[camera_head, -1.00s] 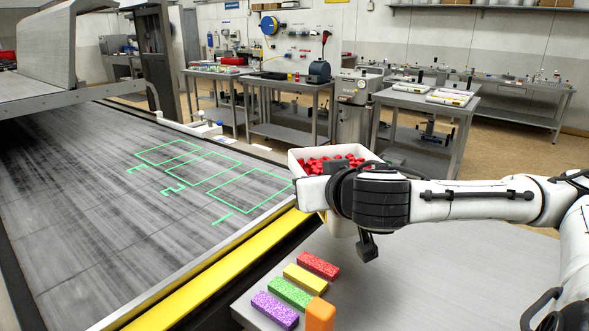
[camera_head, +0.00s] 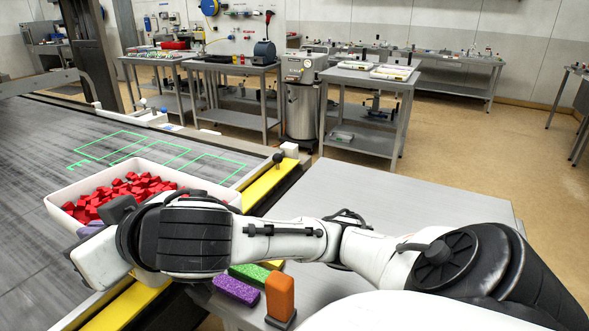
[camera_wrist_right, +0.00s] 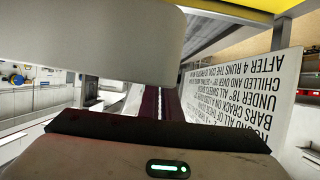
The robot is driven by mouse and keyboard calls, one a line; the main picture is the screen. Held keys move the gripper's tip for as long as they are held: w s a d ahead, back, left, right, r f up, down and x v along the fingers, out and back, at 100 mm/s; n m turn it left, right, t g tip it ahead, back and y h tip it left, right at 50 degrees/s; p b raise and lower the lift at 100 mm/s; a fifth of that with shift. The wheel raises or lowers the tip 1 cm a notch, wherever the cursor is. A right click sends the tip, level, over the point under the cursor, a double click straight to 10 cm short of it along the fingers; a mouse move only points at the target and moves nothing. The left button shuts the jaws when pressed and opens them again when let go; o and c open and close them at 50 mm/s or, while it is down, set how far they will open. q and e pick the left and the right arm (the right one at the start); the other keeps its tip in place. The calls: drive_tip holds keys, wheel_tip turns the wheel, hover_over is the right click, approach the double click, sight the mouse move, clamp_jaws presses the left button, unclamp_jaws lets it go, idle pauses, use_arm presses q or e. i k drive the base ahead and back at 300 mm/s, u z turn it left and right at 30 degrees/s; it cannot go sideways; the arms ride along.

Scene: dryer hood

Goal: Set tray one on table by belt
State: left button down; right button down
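A white tray (camera_head: 212,188) full of red cubes (camera_head: 125,190) is at the left in the head view, across the belt's near side and its yellow edge. Its height above the belt is hard to judge. My right gripper (camera_head: 106,222) is at the tray's near wall and appears shut on it; the hand hides the contact. The grey table (camera_head: 400,195) beside the belt (camera_head: 30,235) shows behind and right of my right arm. The right wrist view shows a pale slab, a dark red strip and a printed panel, not clearly the tray. My left gripper is out of view.
A purple bar (camera_head: 238,290), a green bar (camera_head: 250,273), part of a yellow bar (camera_head: 274,264) and an upright orange block (camera_head: 280,292) are on the table's near left part. The table's far part is bare. Green outlines (camera_head: 110,145) mark the belt.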

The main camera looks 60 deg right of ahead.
sight(406, 221)
drive_tip(key=u, duration=0.05)
drive_tip(key=k, duration=2)
drive_tip(key=z, duration=0.7)
drive_tip(key=i, duration=1)
drive_tip(key=u, duration=0.05)
